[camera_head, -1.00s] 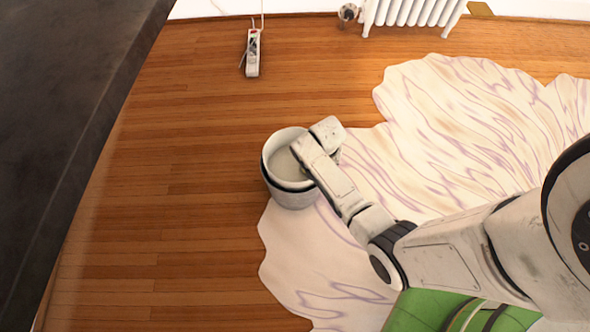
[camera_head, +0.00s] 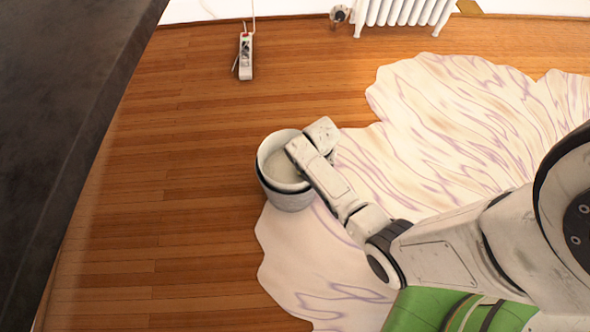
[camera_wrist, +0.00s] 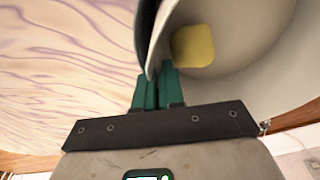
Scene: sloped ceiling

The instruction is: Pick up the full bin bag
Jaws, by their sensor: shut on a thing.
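A white, round, open-topped liner (camera_head: 282,163), which I take to be the bin bag, sits in a pale grey bin (camera_head: 290,202) with a dark rim band. In the wrist view the liner's pale inner wall (camera_wrist: 235,62) curves to the right, with a yellow patch (camera_wrist: 193,46) inside. My gripper (camera_wrist: 153,72) has its two green fingers closed on the liner's near edge; the dark band passes just left of that edge. In the head view the fingertips are hidden behind my wrist at the bin's right side. The bin looks upright on the floor.
A pale rug with purple streaks (camera_head: 460,120) lies right of and under the bin. Bare wooden floor (camera_head: 170,180) is free to the left. A dark slab (camera_head: 60,110) fills the left edge. A power strip (camera_head: 246,56) and a radiator (camera_head: 405,10) are at the back.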

